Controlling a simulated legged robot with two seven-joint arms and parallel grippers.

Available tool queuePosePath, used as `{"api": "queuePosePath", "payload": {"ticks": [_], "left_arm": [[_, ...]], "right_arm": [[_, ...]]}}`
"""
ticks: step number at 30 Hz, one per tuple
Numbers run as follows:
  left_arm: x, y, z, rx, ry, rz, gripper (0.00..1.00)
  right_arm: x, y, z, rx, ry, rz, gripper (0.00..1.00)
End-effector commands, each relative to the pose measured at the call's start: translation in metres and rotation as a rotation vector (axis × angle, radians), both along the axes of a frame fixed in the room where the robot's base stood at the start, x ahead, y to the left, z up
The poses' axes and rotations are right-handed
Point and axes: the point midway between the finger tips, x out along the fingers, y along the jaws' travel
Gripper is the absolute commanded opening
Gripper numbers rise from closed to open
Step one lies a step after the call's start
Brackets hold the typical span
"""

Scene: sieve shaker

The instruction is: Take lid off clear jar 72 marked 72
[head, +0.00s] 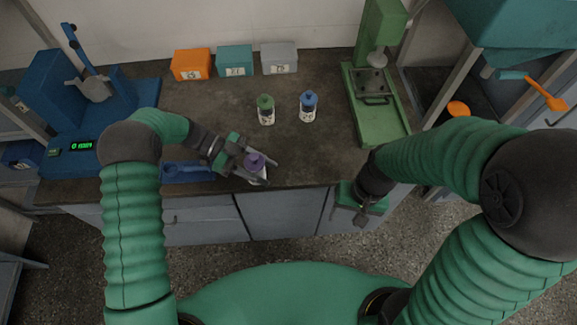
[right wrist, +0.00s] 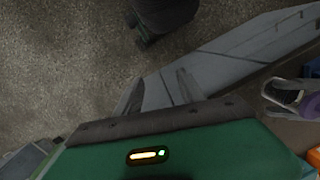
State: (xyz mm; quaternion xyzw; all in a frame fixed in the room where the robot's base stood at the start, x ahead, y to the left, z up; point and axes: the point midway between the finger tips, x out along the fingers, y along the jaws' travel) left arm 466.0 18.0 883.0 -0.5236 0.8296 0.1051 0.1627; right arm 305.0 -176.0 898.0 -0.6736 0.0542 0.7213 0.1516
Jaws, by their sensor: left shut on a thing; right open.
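A small jar with a purple lid (head: 254,160) and a pale body stands or is held at the front edge of the bench. My left gripper (head: 264,172) is shut on this jar, its fingers on either side. Two more jars stand further back, one with a green lid (head: 265,109) and one with a blue lid (head: 308,107). Their labels are too small to read, so I cannot tell which jar is 72. My right gripper (head: 362,217) is open and empty, in front of the bench edge; its fingers also show in the right wrist view (right wrist: 158,92).
Orange (head: 191,65), teal (head: 235,61) and grey (head: 279,58) labelled boxes line the back. A blue device with a green display (head: 81,146) is at left, a green press (head: 378,100) at right. A blue tray (head: 188,172) lies beside my left gripper.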

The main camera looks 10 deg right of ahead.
Motion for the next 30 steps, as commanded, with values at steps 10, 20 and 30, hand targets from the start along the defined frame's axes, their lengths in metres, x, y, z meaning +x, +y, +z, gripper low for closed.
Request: {"api": "queuePosePath", "payload": {"ticks": [10,20,30], "left_arm": [[0.000,0.000,0.001,-0.001,-0.002,0.001,0.00],[0.000,0.000,0.001,-0.001,-0.002,0.001,0.00],[0.000,0.000,0.001,-0.001,-0.002,0.001,0.00]], "right_arm": [[0.031,0.129,0.020,0.908,0.729,-0.893,0.47],[0.125,0.110,0.043,1.407,0.795,-1.226,0.47],[0.149,0.171,0.043,1.405,0.797,-1.222,0.47]]}}
